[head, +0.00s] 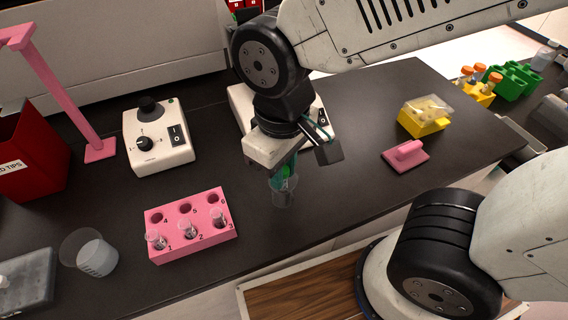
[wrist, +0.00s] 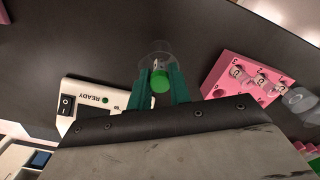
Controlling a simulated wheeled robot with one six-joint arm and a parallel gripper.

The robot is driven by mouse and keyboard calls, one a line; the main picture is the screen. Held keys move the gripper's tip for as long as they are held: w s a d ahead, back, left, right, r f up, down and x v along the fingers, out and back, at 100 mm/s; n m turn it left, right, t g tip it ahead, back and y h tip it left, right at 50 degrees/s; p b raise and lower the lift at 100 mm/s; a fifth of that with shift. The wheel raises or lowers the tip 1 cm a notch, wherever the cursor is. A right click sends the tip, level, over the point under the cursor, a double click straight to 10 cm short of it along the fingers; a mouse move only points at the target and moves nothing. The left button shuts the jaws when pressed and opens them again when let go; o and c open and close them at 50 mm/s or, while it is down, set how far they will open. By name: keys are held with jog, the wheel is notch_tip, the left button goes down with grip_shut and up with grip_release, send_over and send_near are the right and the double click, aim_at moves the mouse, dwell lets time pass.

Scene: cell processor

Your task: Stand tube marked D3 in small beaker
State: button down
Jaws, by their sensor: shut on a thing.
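My gripper (head: 283,170) is shut on a green-capped tube (wrist: 160,78), held between its green fingers. In the head view the fingers and my wrist hide most of the tube. A small clear beaker (head: 284,194) stands on the dark bench directly below the gripper. In the wrist view the tube's lower end overlaps the beaker (wrist: 156,48) and appears to be within its rim. I cannot tell whether the tube touches the beaker's bottom. The tube's marking is not readable.
A pink rack (head: 190,242) has tubes in holes 1, 2 and 3; holes 4, 5 and 6 look empty. A larger beaker (head: 98,258) stands left of it. A white device (head: 158,136) stands behind, and another is partly behind my wrist.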

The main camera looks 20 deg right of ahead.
jog(key=c, duration=1.2)
grip_release()
jog(key=shift+r, duration=0.15)
notch_tip(320, 180, up, 8)
jog(key=shift+f, duration=0.2)
jog(key=s+d+r+m+t, duration=0.1)
jog(key=d+m, duration=0.5)
jog(key=d, duration=1)
jog(key=shift+s+m, duration=0.4)
jog(key=shift+s, duration=0.3)
